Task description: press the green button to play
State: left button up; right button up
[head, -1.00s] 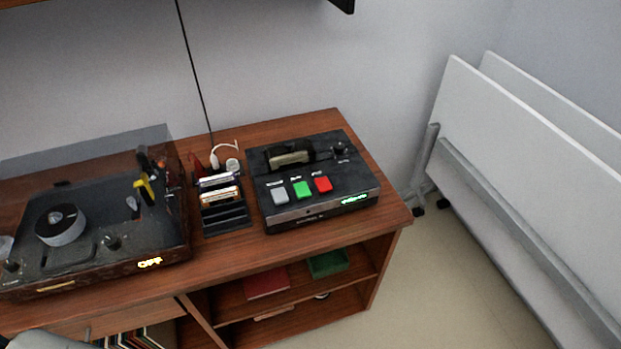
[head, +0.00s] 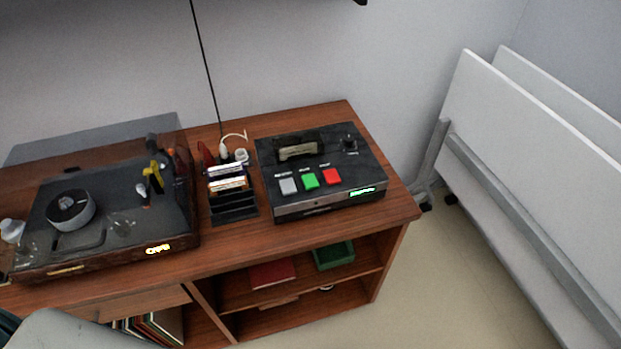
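A black player with a grey front edge (head: 318,207) sits on the right part of the wooden cabinet top. Its green button (head: 310,180) is the middle one of three, between a grey button (head: 288,186) and a red button (head: 332,176). A small green display (head: 362,191) glows at its front right. A cassette-like item (head: 297,152) shows at the back of the player. Neither gripper is in view. A grey rounded shape at the bottom left appears to be part of my own body.
A turntable (head: 110,238) with an orange lit display stands on the left of the wooden cabinet (head: 240,252). A black rack (head: 235,209) with cassettes stands between it and the player. White folded panels (head: 530,150) lean at the right. Floor is clear right of the cabinet.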

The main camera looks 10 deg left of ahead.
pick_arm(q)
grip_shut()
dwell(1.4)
